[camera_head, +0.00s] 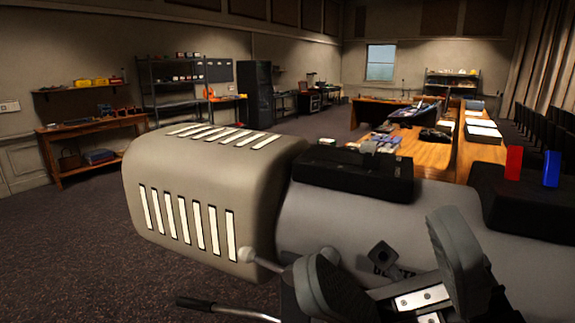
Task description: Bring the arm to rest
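My gripper (382,245) is at the lower right of the head view, close to the camera. Its two dark grey fingers stand apart with a gap between them, and I see nothing held there. Metal plates with screws show between the fingers. The lower part of the gripper is cut off by the picture's bottom edge. The rest of the arm's pose is not clear from this view.
A large beige slotted housing and a grey one fill the foreground; I cannot tell whether they are mine. Beyond are a wooden desk (436,153) with clutter, a wooden side table (97,126) and metal shelving (165,106). Dark carpet (90,235) lies open at the left.

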